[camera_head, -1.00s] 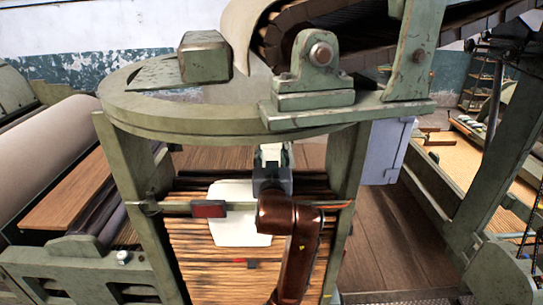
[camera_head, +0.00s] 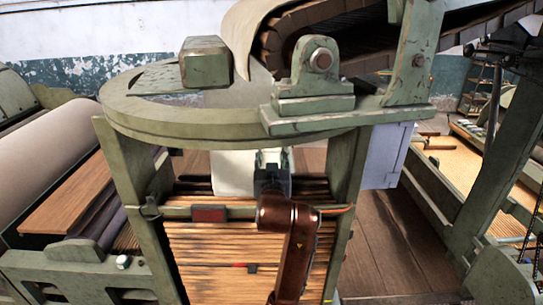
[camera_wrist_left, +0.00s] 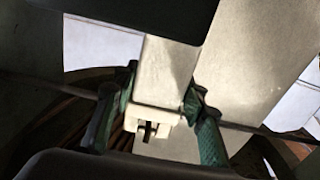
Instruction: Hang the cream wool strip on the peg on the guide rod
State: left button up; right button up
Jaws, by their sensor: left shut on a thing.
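The cream wool strip (camera_head: 232,173) is a pale panel hanging below the round green frame, beyond the guide rod (camera_head: 180,211). My left gripper (camera_head: 272,160) is at the strip's right side and is shut on it. Its green fingers (camera_wrist_left: 160,100) close around a pale piece (camera_wrist_left: 150,122) in the left wrist view, where pale surfaces fill the middle. I cannot make out clearly which part is the peg. The strip's upper end is hidden by the frame. My right gripper is not in view.
A green ring-shaped frame (camera_head: 150,115) with upright posts surrounds the working space. Stacked wooden slats (camera_head: 200,255) lie below the rod. A large roller (camera_head: 50,150) stands at the left, and a grey box (camera_head: 388,157) hangs at the right.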

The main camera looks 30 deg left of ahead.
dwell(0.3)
pick_arm(q)
jog(key=o, duration=0.9)
jog(key=shift+o, duration=0.9)
jog(key=shift+s, duration=0.15)
